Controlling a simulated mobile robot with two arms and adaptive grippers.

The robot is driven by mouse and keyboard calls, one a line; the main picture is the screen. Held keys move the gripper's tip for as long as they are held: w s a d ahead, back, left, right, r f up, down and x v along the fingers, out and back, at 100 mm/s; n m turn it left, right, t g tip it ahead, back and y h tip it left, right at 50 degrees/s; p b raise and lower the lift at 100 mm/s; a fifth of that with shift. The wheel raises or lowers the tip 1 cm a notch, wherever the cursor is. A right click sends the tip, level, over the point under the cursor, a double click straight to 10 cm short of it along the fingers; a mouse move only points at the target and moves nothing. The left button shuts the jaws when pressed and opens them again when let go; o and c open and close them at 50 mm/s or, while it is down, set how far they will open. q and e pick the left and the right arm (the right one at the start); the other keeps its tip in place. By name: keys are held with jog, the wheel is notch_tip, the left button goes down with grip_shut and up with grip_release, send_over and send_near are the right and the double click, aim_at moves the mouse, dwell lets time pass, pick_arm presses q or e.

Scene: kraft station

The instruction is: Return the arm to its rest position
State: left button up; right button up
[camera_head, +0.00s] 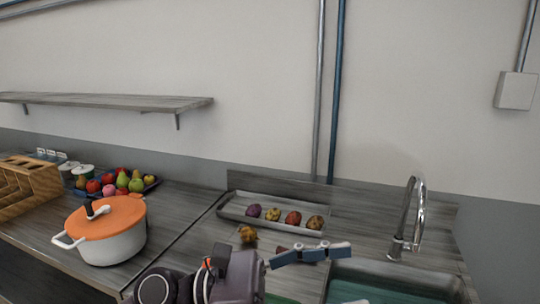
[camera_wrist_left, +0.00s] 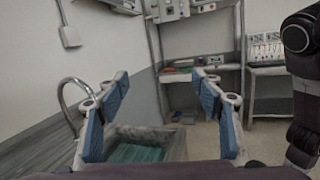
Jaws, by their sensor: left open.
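My left gripper (camera_head: 325,252) reaches in from the bottom middle of the head view, over the counter beside the sink. Its blue-padded fingers point right. In the left wrist view the left gripper (camera_wrist_left: 160,80) is open, with its two fingers wide apart and nothing between them. The sink basin (camera_wrist_left: 145,145) shows below and beyond the fingers there. My right gripper is not in view.
A grey tray (camera_head: 236,213) with several round produce pieces lies behind the gripper. One orange-brown piece (camera_head: 247,234) lies in front of it. A faucet (camera_head: 417,215) stands right. An orange-lidded pot (camera_head: 118,245), fruit tray (camera_head: 150,187) and wooden rack (camera_head: 30,190) are left.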

pick_arm(q)
jog(key=w+a+r+n+t+y, duration=0.2)
jog(key=w+a+n+t, duration=0.35)
jog(key=n+t, duration=0.6)
jog(key=w+a+r+n+t+y, duration=0.2)
jog(key=w+a+n+t, duration=0.45)
jog(key=n, duration=0.75)
jog(key=w+a+f+n+t+y, duration=0.3)
jog(key=a+f+n+y, duration=0.65)
jog(key=n, duration=0.35)
jog(key=s+a+f+n+g+y, duration=0.2)
jog(key=a+f+n+g+y, duration=0.15)
jog(key=f, duration=0.45)
jog(key=s+a+f+n+g+y, duration=0.25)
jog(key=f+n, duration=0.25)
jog(key=f, duration=0.4)
jog(key=s+a+f+n+g, duration=0.1)
jog(key=s+f+n+g, duration=0.3)
jog(key=s+f, duration=0.7)
jog(key=s+a+f+n+g, duration=0.25)
jog(key=s+f+g, duration=0.5)
jog(key=s, duration=0.55)
notch_tip(320, 180, down, 29)
jog(key=s, duration=0.3)
jog(key=s+a+f+g, duration=0.2)
jog(key=s+f, duration=1.2)
jog(key=s, duration=0.2)
jog(key=shift+f, duration=0.2)
